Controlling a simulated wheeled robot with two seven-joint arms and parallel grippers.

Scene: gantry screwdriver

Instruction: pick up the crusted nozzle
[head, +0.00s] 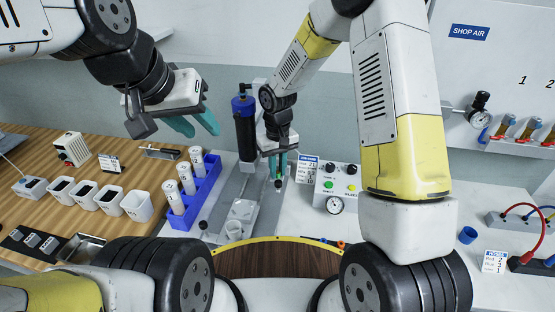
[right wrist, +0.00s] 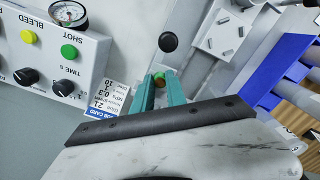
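The crusted nozzle appears to be the small piece with a green end and an amber-brown side (right wrist: 159,77). It sits between the fingertips of my right gripper (right wrist: 159,84), touching both as far as I can see. In the head view it is a small dark-and-green spot (head: 278,184) at the tips of my right gripper (head: 279,174), which points down beside the control box. How much crust it carries is too small to tell. My left gripper (head: 196,122) is open and empty, raised above the back of the wooden table.
A control box (head: 337,187) with buttons and a gauge stands right of my right gripper. A blue rack (head: 196,192) with white tubes stands left. A blue-black cylinder (head: 245,125) rises behind. White bins (head: 110,199) stand on the wooden table. A black ball knob (right wrist: 168,41) is near the fingertips.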

